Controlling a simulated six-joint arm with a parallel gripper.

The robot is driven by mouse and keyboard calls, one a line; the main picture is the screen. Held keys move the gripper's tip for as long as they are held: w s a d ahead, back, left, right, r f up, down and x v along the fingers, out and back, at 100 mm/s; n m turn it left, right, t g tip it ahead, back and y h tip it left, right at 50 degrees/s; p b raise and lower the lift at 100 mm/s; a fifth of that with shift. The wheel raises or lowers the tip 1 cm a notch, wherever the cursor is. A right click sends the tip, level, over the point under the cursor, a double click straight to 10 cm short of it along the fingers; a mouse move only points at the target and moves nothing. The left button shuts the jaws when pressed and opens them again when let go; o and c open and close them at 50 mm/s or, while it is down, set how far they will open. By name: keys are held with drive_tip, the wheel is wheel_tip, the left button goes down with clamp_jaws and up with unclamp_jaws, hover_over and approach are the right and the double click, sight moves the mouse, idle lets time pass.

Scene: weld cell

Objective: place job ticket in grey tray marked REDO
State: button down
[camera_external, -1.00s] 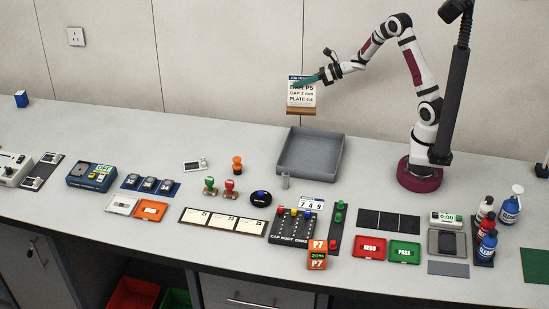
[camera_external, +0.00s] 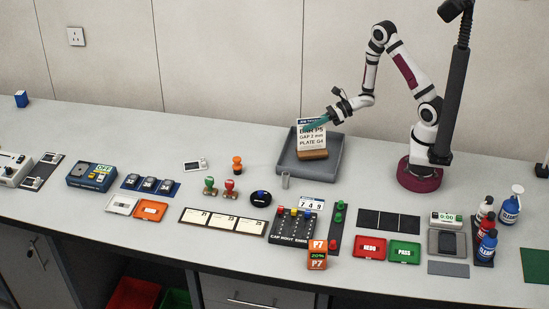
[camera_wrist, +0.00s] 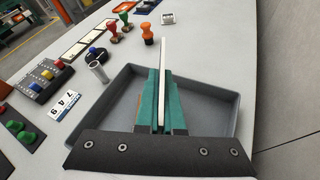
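The job ticket (camera_external: 312,138) is a white card with a blue header and a brown base, lettered with "GAP 2 mm" and "PLATE G4". My gripper (camera_external: 318,123) has teal fingers shut on its upper part. In the wrist view, the ticket (camera_wrist: 163,70) shows edge-on between the fingers (camera_wrist: 160,98). It stands upright over the inside of the grey tray (camera_external: 331,167); whether its base touches the floor I cannot tell. The tray (camera_wrist: 214,97) surrounds the fingers in the wrist view. I see no REDO lettering on it; REDO is on a small red tray (camera_external: 370,248).
A green PASS tray (camera_external: 404,252) is beside the red one. A small grey cylinder (camera_external: 285,181) stands by the grey tray's near left corner. Green, red and orange stamps (camera_external: 237,165) stand left of it.

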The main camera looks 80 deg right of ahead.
drive_tip(key=shift+f, duration=0.7)
drive_tip(key=shift+f, duration=0.1)
drive_tip(key=c, duration=1)
unclamp_jaws()
drive_tip(key=shift+c, duration=0.2)
